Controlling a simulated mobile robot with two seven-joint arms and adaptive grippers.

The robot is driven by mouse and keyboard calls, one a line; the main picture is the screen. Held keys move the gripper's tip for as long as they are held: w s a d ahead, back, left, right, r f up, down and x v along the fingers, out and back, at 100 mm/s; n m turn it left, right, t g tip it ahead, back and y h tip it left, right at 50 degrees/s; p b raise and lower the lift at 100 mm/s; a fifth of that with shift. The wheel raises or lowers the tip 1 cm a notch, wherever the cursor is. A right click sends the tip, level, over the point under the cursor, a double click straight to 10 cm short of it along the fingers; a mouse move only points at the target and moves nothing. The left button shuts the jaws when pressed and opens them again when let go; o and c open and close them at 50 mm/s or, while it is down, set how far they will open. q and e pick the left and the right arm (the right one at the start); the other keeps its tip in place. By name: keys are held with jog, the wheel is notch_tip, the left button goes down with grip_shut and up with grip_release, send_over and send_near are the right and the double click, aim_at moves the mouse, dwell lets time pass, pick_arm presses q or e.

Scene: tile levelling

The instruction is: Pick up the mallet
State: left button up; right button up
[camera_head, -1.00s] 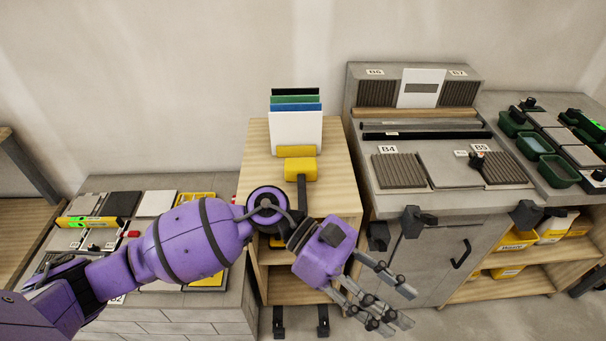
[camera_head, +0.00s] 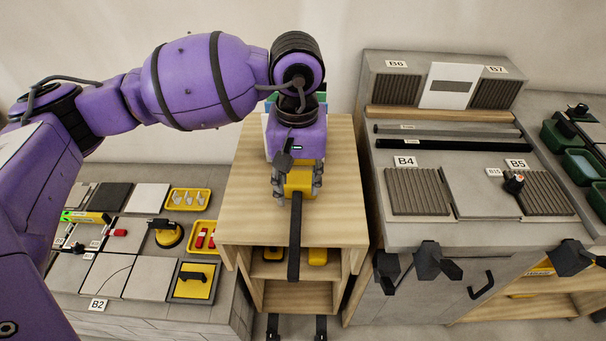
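The mallet has a yellow head (camera_head: 299,180) and a long black handle (camera_head: 294,240). It is on the light wooden cabinet top (camera_head: 250,205), with the handle pointing toward me and past the front edge. My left gripper (camera_head: 298,188) is directly over the head, pointing down, with one finger on each side of it. The fingers are very close to the head, but I cannot tell whether they press on it. The gripper body hides the back of the head. My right gripper is not in view.
Coloured panels in a holder (camera_head: 322,98) stand behind my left gripper, mostly hidden. A grey workbench (camera_head: 405,233) with ribbed tiles is on the right. On the left, a low tiled bench holds a yellow tray (camera_head: 188,199) and tools. Wooden shelves lie below the cabinet top.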

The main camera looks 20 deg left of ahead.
aim_at(296, 209)
pick_arm(q)
jog(key=f, duration=0.1)
jog(key=s+f, duration=0.1)
jog(key=shift+a+f, duration=0.1)
jog(key=shift+f, duration=0.3)
notch_tip(296, 209, down, 4)
jog(key=shift+w+r+p, duration=0.1)
jog(key=shift+r+p, duration=0.05)
jog(key=shift+p, duration=0.4)
jog(key=shift+f, duration=0.3)
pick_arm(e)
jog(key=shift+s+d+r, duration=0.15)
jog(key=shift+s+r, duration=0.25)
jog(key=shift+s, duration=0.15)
pick_arm(q)
jog(key=shift+c, duration=0.5)
grip_shut()
